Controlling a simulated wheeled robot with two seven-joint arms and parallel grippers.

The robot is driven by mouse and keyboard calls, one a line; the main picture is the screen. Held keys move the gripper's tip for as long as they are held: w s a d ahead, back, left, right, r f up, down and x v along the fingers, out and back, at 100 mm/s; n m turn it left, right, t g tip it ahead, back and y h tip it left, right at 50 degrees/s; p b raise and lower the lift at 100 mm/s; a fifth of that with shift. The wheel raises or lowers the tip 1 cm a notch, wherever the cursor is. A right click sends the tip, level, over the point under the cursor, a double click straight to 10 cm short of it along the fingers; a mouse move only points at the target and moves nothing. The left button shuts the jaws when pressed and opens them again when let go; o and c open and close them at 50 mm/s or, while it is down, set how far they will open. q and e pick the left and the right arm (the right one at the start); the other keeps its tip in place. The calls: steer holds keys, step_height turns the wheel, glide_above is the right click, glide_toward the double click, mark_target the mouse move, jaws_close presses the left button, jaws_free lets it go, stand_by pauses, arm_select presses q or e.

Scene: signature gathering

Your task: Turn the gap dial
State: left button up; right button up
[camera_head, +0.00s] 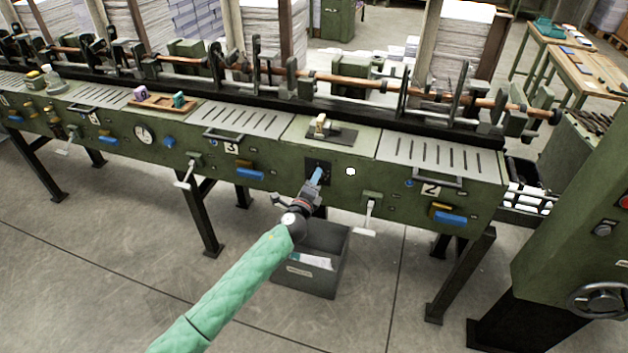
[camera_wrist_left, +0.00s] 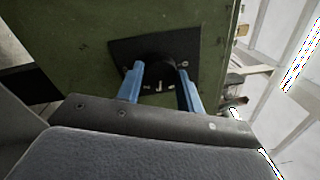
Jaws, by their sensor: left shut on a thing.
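The gap dial's black square plate (camera_head: 311,163) is on the green front panel of the machine, between the stations marked 3 and 2. It also shows in the left wrist view (camera_wrist_left: 128,47), with a dark round knob (camera_wrist_left: 160,68) at its middle and white marks below. My left gripper (camera_head: 319,173) reaches up to the plate from below. Its two blue fingers stand on either side of the knob and are shut on it. In the head view the fingers hide most of the knob, and its exact setting cannot be read. My right gripper is not in view.
A crank handle (camera_head: 368,216) hangs right of the dial, and another (camera_head: 186,172) is to the left. Blue handles (camera_head: 250,174) stick out of the panel. An open grey bin (camera_head: 312,277) with papers stands on the floor beneath my left wrist.

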arm_select(q)
steer(key=shift+f, duration=0.1)
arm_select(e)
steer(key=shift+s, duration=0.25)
arm_select(q)
steer(key=o, duration=1)
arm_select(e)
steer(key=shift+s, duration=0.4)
arm_select(q)
steer(key=shift+s, duration=0.15)
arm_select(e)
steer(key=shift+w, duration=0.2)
arm_select(q)
steer(key=shift+b+v, duration=0.85)
steer(key=shift+v, duration=2.9)
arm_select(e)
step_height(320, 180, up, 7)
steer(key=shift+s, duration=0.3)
